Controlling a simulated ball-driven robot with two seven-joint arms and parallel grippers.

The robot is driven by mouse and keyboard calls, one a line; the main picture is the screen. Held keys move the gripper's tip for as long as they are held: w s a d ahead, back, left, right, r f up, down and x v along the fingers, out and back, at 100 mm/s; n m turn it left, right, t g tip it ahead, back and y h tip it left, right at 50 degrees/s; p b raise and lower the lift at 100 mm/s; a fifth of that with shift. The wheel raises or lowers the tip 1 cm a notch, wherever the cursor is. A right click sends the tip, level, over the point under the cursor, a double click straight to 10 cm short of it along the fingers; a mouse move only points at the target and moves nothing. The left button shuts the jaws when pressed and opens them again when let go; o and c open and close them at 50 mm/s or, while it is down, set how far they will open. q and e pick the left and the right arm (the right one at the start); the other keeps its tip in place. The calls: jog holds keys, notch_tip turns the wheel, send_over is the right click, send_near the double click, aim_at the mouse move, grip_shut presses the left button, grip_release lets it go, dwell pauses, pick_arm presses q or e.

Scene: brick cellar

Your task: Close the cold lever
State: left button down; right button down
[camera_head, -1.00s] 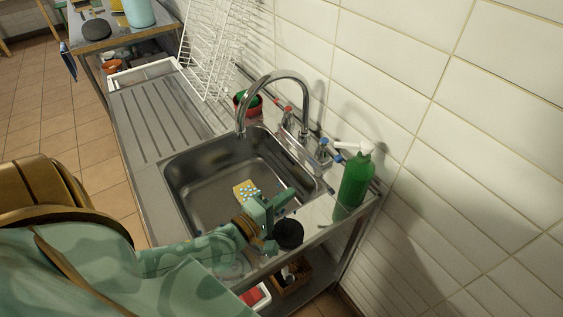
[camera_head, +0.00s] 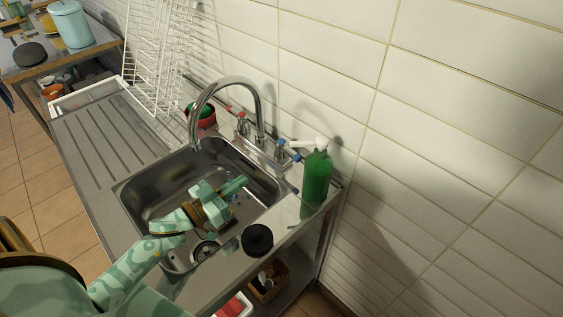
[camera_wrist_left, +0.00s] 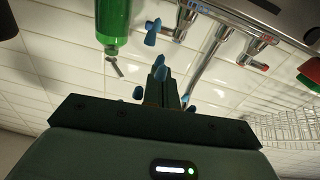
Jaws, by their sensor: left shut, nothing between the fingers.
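The cold lever (camera_head: 296,157) has a blue end and sits right of the spout's base, below a blue-marked valve. It points out from the wall toward the sink's right edge. In the left wrist view the cold lever (camera_wrist_left: 152,32) shows beside the green bottle, beyond the fingers. My left gripper (camera_head: 240,184) is shut and empty above the basin, pointing toward the wall and apart from the lever. Its blue-tipped fingers (camera_wrist_left: 160,80) are together in the wrist view. The red hot lever (camera_head: 229,108) is left of the spout's base; it also shows in the wrist view (camera_wrist_left: 258,66). My right gripper is out of view.
The curved faucet (camera_head: 222,84) arches over the sink (camera_head: 150,190). A green soap bottle (camera_head: 316,178) stands close right of the cold lever. A black round object (camera_head: 257,240) is on the front right counter. A white rack (camera_head: 158,60) stands at the back left.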

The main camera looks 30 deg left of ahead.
aim_at(291, 157)
pick_arm(q)
jog(key=shift+m+g, duration=0.3)
jog(key=shift+m, duration=0.2)
jog(key=x, duration=0.4)
jog(key=f+b+x, duration=0.1)
jog(key=x, duration=0.4)
jog(key=b+x, duration=0.1)
jog(key=x, duration=0.4)
jog(key=shift+s+d+f, duration=0.15)
jog(key=shift+d, duration=0.2)
